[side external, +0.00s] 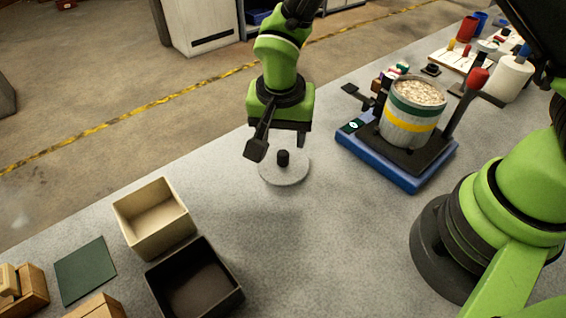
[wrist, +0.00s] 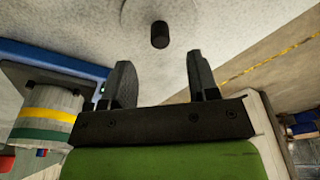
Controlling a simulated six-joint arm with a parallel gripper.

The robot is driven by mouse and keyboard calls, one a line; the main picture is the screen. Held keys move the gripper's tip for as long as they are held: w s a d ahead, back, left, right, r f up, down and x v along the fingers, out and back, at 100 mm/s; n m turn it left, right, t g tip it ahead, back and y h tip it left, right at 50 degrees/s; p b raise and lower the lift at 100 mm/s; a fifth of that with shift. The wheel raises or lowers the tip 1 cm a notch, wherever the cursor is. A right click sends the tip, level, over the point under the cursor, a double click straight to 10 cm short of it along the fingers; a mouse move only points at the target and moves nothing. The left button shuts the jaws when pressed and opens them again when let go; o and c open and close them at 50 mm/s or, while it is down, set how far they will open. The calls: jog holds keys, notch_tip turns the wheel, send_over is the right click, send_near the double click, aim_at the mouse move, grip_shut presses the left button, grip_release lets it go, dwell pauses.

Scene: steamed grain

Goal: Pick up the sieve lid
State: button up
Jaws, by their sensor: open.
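The sieve lid (side external: 284,174) is a flat pale grey disc with a short black knob (side external: 283,157) standing up at its centre. It lies on the grey table. My gripper (side external: 280,145) is open and empty, its dark fingers near the lid and partly overlapping it in the side view. In the wrist view the two fingertips (wrist: 160,76) point toward the knob (wrist: 160,35), which shows beyond them and between their lines. The lid's plate (wrist: 186,22) shows around the knob. I see no contact between fingers and knob.
A pot of grain (side external: 412,122) with green and yellow bands stands on a blue-based device (side external: 413,177) to the right. A cream box (side external: 153,230) and a dark box (side external: 210,285) stand at the front left beside a green mat (side external: 85,270). Table around the lid is clear.

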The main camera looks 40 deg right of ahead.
aim_at(283, 153)
jog(key=f, duration=0.6)
jog(key=shift+w+d+f, duration=0.25)
jog(key=shift+w+d, duration=0.1)
jog(key=shift+d, duration=0.05)
grip_shut()
jog(key=shift+r, duration=0.1)
